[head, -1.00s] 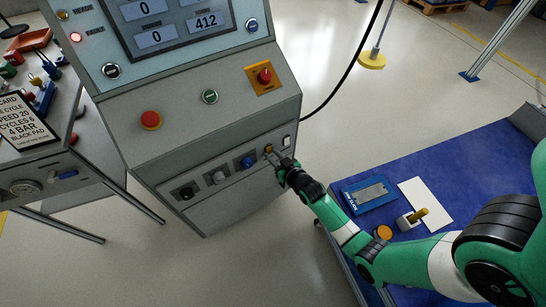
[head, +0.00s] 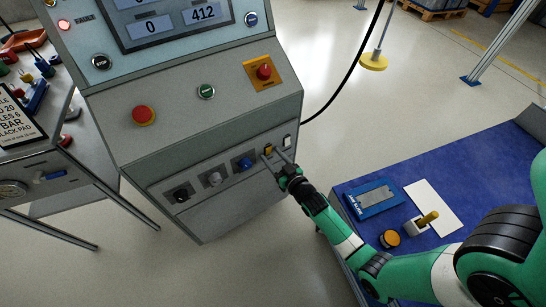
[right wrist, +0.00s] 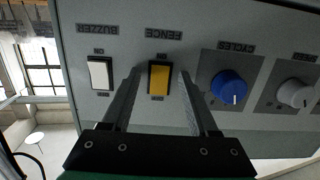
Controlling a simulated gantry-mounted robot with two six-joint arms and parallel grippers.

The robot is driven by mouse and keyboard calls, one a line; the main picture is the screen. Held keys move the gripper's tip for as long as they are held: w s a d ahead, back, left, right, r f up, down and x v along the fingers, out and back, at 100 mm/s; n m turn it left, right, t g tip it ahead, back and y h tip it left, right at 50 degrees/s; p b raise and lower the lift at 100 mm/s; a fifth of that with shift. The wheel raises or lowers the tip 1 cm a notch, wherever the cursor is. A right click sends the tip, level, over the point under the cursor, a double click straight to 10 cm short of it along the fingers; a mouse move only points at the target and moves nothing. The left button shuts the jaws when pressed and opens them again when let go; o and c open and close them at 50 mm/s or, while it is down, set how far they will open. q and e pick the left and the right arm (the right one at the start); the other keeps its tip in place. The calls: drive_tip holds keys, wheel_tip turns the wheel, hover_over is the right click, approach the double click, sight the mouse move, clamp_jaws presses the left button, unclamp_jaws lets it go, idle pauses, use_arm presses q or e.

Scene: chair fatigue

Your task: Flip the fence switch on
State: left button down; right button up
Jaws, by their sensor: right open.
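The fence switch is a yellow rocker (right wrist: 159,79) under the FENCE label, with ON and OFF marks. The right wrist view shows the panel upside down. In the head view the switch (head: 268,150) is on the machine's lower front strip. My right gripper (head: 274,156) is open at this strip. In the right wrist view its fingers (right wrist: 159,73) lie on either side of the yellow rocker, with nothing gripped. I cannot tell whether they touch the panel, or which way the rocker is tilted. My left gripper is not in view.
A white buzzer switch (right wrist: 98,73) and a blue cycles knob (right wrist: 229,86) flank the fence switch. A blue-topped bench (head: 480,165) is at right.

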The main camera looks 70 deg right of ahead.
drive_tip(key=shift+s+a, duration=0.2)
drive_tip(key=shift+s, duration=0.05)
drive_tip(key=v, duration=1.1)
drive_tip(key=shift+p, duration=0.35)
